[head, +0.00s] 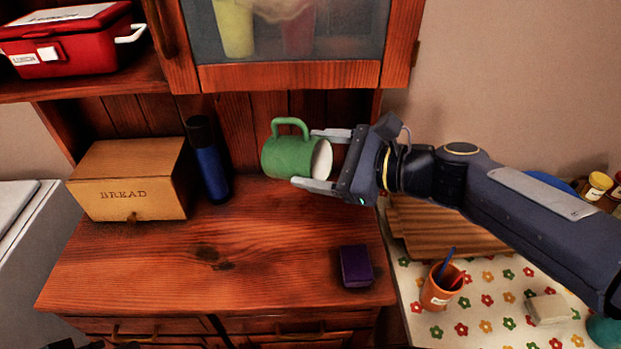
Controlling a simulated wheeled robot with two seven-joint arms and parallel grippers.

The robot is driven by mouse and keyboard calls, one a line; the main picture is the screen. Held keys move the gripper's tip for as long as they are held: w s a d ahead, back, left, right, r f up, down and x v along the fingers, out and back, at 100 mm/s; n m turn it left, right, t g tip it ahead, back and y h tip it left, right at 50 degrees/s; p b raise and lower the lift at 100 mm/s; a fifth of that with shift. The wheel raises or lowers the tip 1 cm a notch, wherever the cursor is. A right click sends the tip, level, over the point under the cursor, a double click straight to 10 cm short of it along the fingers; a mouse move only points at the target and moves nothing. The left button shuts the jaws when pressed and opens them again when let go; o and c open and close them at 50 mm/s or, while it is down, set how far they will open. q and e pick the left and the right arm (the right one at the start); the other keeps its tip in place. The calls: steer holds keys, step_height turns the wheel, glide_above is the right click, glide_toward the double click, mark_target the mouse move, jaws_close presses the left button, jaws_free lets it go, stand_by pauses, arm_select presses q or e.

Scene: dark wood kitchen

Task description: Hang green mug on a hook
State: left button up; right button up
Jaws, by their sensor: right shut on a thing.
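The green mug (287,157) is in my right gripper (312,159), held up above the wooden counter in front of its back panel. The mug lies on its side, its white opening turned right toward the gripper palm and its handle up. The gripper's two pale fingers close on the mug from above and below near the rim. My right arm comes in from the right. I see no hook in this view.
On the counter (150,270) stand a bread box (130,195), a dark blue bottle (210,172) and a purple box (356,266). A glass-door cabinet (300,76) hangs above. A red lunch box (68,45) sits on the left shelf. The counter's middle is clear.

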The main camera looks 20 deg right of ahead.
steer(key=w+d+f, duration=0.1)
steer(key=w+d, duration=0.2)
steer(key=w, duration=0.7)
steer(key=shift+w, duration=0.25)
stand_by(0.9)
stand_by(0.5)
steer(key=o, duration=1.3)
steer(key=shift+f, duration=0.1)
steer(key=shift+c, duration=0.2)
steer(key=shift+d, duration=0.1)
